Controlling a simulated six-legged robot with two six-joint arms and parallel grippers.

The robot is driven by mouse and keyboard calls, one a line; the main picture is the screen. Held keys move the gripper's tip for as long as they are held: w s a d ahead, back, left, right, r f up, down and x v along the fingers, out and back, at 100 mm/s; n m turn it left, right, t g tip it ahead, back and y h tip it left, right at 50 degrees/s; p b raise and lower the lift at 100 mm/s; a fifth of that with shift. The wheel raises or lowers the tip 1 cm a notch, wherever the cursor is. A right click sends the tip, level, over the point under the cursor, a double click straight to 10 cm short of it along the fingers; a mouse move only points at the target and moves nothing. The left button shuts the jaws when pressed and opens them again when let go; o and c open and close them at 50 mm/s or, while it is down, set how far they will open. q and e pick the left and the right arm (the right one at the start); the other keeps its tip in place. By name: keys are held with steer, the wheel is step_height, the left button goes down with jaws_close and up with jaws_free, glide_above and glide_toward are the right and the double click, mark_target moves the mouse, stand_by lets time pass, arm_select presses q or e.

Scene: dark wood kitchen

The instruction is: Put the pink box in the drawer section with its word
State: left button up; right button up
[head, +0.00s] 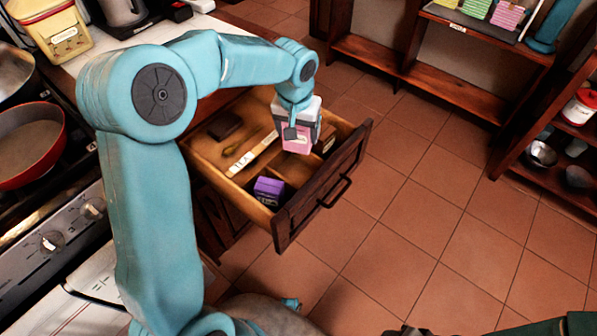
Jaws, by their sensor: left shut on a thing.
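The pink box (297,138) is pink below and pale on top. My left gripper (291,126) is shut on it and holds it over the right part of the open drawer (230,188). The drawer is wooden, with dividers making sections. A purple box (268,190) lies in the front left section. A dark brown block (225,126) lies in the back section. A pale strip with markings (252,154) runs along a divider; its words are too small to read. A dark item shows just right of the pink box, partly hidden.
A stove with a red pan (30,145) is at the left. A yellow container (52,32) stands on the counter. Open wooden shelves (455,75) stand at the back right. The tiled floor (400,220) right of the drawer is clear.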

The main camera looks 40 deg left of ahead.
arm_select(q)
step_height(320, 180, down, 13)
steer(key=shift+w+f+b, duration=0.1)
steer(key=shift+f+b, duration=0.1)
steer(key=shift+b, duration=0.6)
steer(key=shift+d, duration=0.1)
steer(key=shift+f, duration=0.1)
steer(key=o, duration=1.1)
steer(key=shift+r, duration=0.25)
steer(key=r, duration=0.4)
steer(key=s+r+p, duration=0.1)
steer(key=r, duration=0.3)
steer(key=s+r, duration=0.1)
steer(key=r, duration=0.2)
steer(key=shift+d+r+p, duration=0.25)
steer(key=shift+r+p, duration=0.1)
steer(key=shift+r, duration=0.05)
